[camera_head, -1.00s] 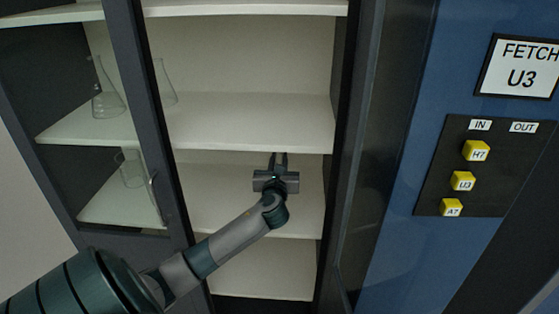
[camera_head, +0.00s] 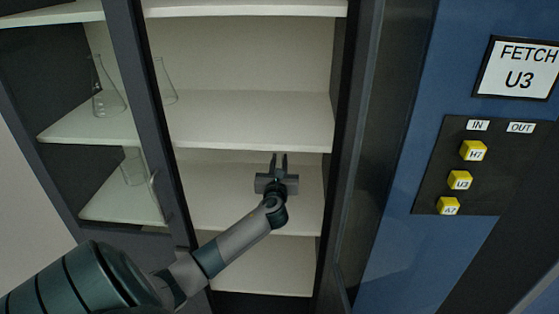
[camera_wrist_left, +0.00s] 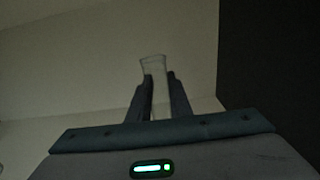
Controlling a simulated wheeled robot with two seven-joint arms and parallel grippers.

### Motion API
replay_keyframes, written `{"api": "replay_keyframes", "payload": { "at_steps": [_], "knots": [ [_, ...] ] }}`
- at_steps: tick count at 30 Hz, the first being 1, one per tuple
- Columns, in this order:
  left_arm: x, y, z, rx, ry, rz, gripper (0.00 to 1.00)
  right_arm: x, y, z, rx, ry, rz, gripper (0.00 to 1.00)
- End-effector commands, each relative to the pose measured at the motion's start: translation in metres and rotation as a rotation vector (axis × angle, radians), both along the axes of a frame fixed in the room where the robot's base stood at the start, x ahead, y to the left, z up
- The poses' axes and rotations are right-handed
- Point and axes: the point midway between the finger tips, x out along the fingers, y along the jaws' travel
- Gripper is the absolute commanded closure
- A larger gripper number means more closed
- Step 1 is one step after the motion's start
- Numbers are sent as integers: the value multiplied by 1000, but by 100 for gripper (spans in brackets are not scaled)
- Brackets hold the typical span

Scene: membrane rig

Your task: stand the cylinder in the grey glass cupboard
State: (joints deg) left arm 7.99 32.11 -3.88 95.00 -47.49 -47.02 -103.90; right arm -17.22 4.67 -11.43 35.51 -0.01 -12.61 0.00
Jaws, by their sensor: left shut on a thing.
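My left gripper (camera_head: 279,163) reaches into the open bay of the grey cupboard (camera_head: 341,120), over the shelf below the middle one. In the left wrist view the gripper (camera_wrist_left: 158,80) is shut on a clear glass cylinder (camera_wrist_left: 154,65), whose top stands out above the fingertips. The cylinder looks upright. In the head view it is too faint to make out. Whether its foot touches the shelf cannot be told. My right gripper is not in view.
A flask (camera_head: 107,98) stands behind the left glass door, with another (camera_head: 166,82) beside the door frame. A beaker (camera_head: 133,170) stands lower left. The shelf around my gripper is clear. A blue panel with yellow cubes (camera_head: 474,151) and a FETCH U3 sign (camera_head: 517,69) is at right.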

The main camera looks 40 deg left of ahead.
Motion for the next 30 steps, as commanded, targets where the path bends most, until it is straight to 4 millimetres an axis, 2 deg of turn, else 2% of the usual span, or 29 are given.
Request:
{"api": "replay_keyframes", "payload": {
  "at_steps": [11,12,14,26,30],
  "knots": [
    [0,0,-4,1,0,0,100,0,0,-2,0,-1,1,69],
    [0,0,-4,1,0,0,77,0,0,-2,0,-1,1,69],
    [0,0,-3,1,1,0,63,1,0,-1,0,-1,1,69],
    [0,0,0,1,-1,0,63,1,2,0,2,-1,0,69],
    [-6,-5,-2,1,1,-2,63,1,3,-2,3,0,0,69]
  ]
}}
